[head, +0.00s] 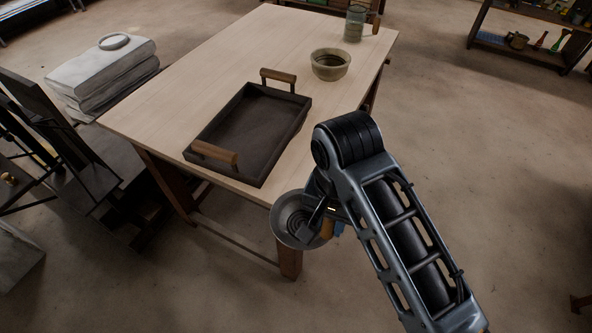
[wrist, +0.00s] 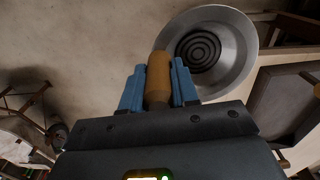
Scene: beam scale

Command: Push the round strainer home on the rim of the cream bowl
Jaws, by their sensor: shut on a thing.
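The round strainer (head: 290,222) is a grey metal dish with dark concentric rings in its middle and a wooden handle. My gripper (wrist: 159,82) is shut on its wooden handle (wrist: 158,78), with a blue finger on each side. In the wrist view the strainer's dish (wrist: 238,42) lies beyond the fingertips. In the head view the strainer is held by the table's near corner, apart from the bowl; my arm hides part of it. The cream bowl (head: 330,65) stands upright on the far right part of the table, open at the top.
A dark tray (head: 222,128) with wooden handles lies on the wooden table (head: 190,75), between the strainer and the bowl's left side. A grey-green jar (head: 354,24) stands behind the bowl at the far edge. Bare tabletop lies left of the bowl.

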